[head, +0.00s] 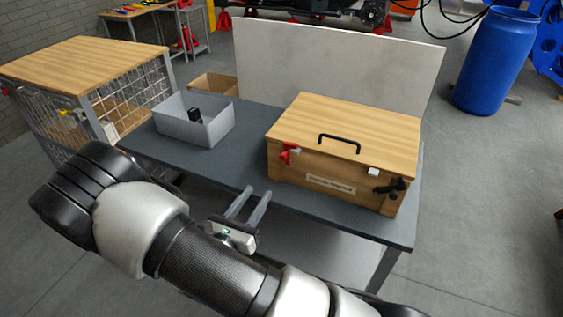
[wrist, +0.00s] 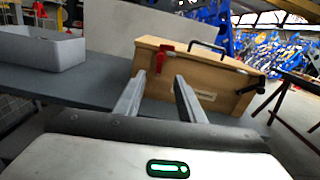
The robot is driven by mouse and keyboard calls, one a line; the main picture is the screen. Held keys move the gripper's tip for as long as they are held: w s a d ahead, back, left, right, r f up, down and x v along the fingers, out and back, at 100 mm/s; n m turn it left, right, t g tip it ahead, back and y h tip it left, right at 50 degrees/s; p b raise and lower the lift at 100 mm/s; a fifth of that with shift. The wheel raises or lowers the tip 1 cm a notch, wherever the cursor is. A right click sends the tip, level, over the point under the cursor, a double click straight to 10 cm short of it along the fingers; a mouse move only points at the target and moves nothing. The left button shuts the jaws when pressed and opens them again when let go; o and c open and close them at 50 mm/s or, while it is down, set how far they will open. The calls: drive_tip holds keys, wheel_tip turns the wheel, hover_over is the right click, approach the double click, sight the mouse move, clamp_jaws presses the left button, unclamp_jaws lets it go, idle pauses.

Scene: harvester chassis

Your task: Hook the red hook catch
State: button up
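The red hook catch (head: 288,153) is on the left part of the front of a wooden box (head: 330,180), just below the lid edge. It also shows in the wrist view (wrist: 163,56), above and between my fingers, hanging near the box's left front corner. Whether it is hooked is too small to tell. The box lid is down. My gripper (head: 257,200) is over the table's front edge, to the left and in front of the box, apart from the catch. In the wrist view its two fingers (wrist: 158,95) are spread with nothing between them.
The box stands on a dark grey table (head: 220,170). A grey bin (head: 195,122) with a small black object inside stands on the left. A black latch (head: 390,188) is on the box's front right. A pale panel (head: 330,65) stands behind.

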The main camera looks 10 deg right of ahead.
sight(282, 158)
drive_tip(key=b+x, duration=0.1)
drive_tip(key=x, duration=1.5)
clamp_jaws()
